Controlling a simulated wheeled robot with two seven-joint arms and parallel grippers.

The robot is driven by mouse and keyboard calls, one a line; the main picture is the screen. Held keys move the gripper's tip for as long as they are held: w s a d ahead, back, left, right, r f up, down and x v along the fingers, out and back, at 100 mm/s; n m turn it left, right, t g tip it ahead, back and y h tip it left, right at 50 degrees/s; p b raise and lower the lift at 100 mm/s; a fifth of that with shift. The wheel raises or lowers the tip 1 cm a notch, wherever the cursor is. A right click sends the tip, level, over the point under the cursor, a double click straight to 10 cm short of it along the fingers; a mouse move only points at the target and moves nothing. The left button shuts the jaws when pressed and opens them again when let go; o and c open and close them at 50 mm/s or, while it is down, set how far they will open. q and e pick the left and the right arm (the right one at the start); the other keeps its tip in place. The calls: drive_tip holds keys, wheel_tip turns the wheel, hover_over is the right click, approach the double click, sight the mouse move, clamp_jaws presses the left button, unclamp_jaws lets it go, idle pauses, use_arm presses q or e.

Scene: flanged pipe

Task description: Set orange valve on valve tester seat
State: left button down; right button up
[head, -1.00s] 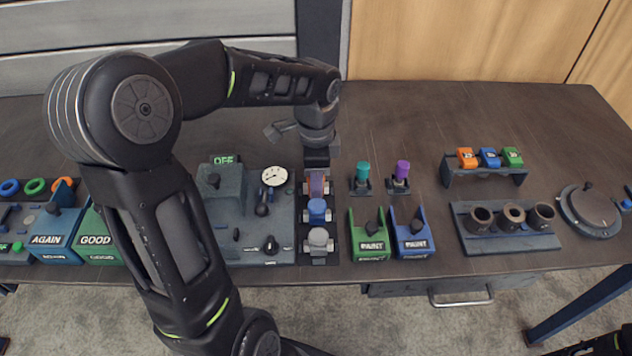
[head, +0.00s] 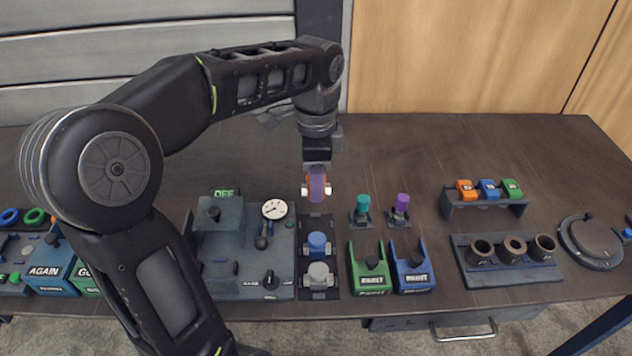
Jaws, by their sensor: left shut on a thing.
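My left gripper (head: 317,165) points straight down and is shut on the orange valve (head: 317,184). The valve has orange edges, a purplish face and pale stubs at its sides. It hangs upright above the back slot of the dark valve rack (head: 318,221). A blue valve (head: 317,244) and a grey valve (head: 318,274) stand in the rack in front of it. The valve tester (head: 218,272), left of the rack, has a round gauge (head: 274,210), a lit OFF sign (head: 224,193) and a black knob (head: 270,280). I cannot clearly make out its seat. My right gripper is out of view.
Right of the rack are teal (head: 363,203) and purple (head: 402,202) pegs, and green (head: 367,281) and blue (head: 411,279) PAINT holders. A three-hole block (head: 507,271) and round lidded plate (head: 592,242) are farther right.

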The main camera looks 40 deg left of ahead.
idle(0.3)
use_arm(q)
wheel_tip(320, 180, up, 6)
drive_tip(key=p, duration=0.5)
drive_tip(key=shift+r+p, duration=0.25)
drive_tip(key=shift+p, duration=0.15)
drive_tip(key=shift+f, duration=0.15)
